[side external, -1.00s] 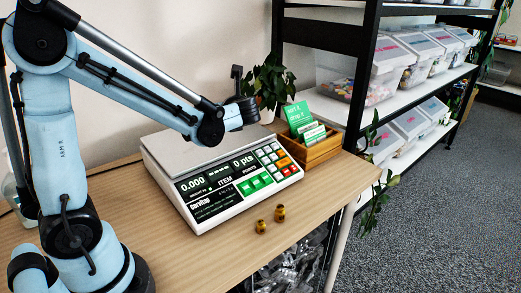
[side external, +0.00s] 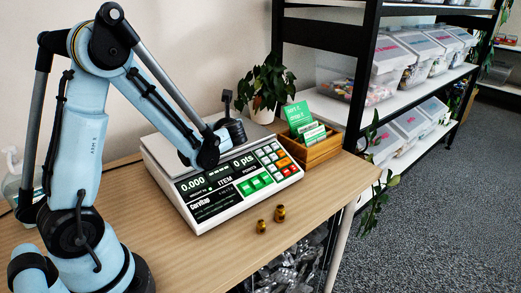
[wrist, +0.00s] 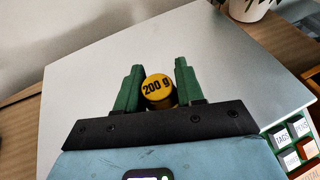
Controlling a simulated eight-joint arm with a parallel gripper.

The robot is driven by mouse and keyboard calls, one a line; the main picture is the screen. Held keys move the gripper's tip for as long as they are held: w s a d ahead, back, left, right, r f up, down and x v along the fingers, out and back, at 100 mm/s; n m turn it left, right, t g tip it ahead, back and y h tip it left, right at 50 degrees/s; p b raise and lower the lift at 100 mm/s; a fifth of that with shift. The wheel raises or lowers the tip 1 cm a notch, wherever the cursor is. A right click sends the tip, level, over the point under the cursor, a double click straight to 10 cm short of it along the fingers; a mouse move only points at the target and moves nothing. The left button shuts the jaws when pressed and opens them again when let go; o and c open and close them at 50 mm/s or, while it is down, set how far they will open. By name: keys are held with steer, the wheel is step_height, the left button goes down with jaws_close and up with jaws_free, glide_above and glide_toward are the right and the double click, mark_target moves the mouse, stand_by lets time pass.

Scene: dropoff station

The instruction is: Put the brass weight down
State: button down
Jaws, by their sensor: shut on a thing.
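A brass weight marked 200 g (wrist: 157,89) sits between the two green fingers of my gripper (wrist: 158,69) in the wrist view. The fingers are shut on its sides. The weight is over the bare pale platter of the scale (wrist: 90,95). I cannot tell how far above the platter it is. In the side view, my wrist is low over the scale (side external: 165,153), and my arm hides the weight and fingertips. The scale's display (side external: 218,176) reads 0.000 and 0 pts.
Two small brass weights (side external: 261,226) (side external: 280,213) stand on the wooden table (side external: 180,245) in front of the scale. A wooden card box (side external: 320,150) stands right of the scale. A potted plant (side external: 267,82) is behind it. The platter around the weight is clear.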

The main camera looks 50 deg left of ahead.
steer(key=shift+f, duration=0.1)
steer(key=c, duration=0.7)
jaws_free()
steer(key=s+d+r+n+t+h, duration=0.1)
steer(key=s+d+n+h, duration=0.2)
steer(key=d+n, duration=0.4)
steer(key=s+d+r+n+t+h, duration=0.1)
steer(key=s+d+n+h, duration=0.2)
steer(key=d+n+h, duration=0.2)
steer(key=s+d+r+n+t+h, duration=0.1)
steer(key=s+d+n+h, duration=0.3)
steer(key=d+n, duration=0.5)
steer(key=shift+d+n+h, duration=0.3)
steer(key=shift+d+h, duration=0.1)
steer(key=shift+d, duration=0.55)
